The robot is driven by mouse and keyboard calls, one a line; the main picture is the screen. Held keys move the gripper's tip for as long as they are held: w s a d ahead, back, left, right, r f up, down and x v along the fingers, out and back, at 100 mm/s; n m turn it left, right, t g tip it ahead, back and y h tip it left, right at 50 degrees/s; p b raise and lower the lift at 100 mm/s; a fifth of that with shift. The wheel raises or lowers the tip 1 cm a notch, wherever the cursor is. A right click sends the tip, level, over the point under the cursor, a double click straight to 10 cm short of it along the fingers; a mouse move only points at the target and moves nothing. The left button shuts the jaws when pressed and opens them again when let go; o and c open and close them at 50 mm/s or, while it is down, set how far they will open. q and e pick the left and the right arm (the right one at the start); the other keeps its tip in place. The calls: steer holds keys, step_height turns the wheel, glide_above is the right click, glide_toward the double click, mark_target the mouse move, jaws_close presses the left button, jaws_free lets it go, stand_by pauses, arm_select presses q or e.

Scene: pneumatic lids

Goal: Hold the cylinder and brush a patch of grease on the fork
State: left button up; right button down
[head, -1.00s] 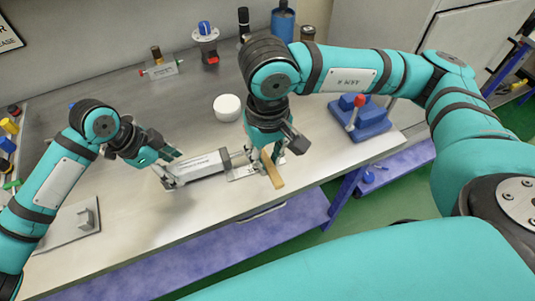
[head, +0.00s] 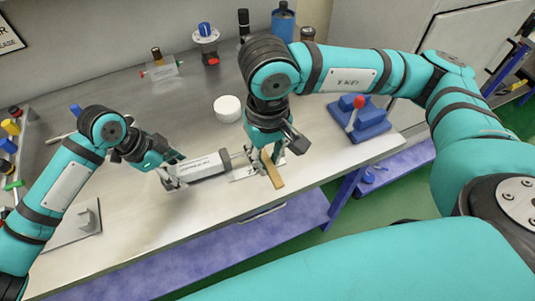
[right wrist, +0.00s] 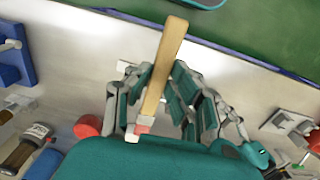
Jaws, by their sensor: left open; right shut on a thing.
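The cylinder (head: 208,167), grey and white with a label, lies on the bench in the head view. Its rod end points right toward my right gripper; the fork there is mostly hidden and hard to make out. My left gripper (head: 174,170) is open at the cylinder's left end, with its fingers close to the body; I cannot tell whether they touch. My right gripper (head: 268,158) is shut on a brush with a flat wooden handle (head: 273,176), over the rod end. The right wrist view shows the handle (right wrist: 166,55) between the fingers, with a pinkish part near the palm.
A white round tub (head: 228,108) stands behind the cylinder. A blue fixture with a red knob (head: 360,103) is at the right, and a grey plate with a block (head: 82,222) at the left front. Bottles stand at the back. The bench's front edge is close to the brush.

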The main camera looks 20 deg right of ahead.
arm_select(q)
steer(key=shift+p, duration=0.5)
stand_by(0.4)
steer(key=shift+c, duration=0.4)
steer(key=c, duration=1)
steer(key=shift+c, duration=0.2)
steer(key=shift+s+f, duration=0.1)
steer(key=shift+f, duration=0.15)
steer(key=shift+s+f, duration=0.1)
steer(key=shift+f, duration=0.05)
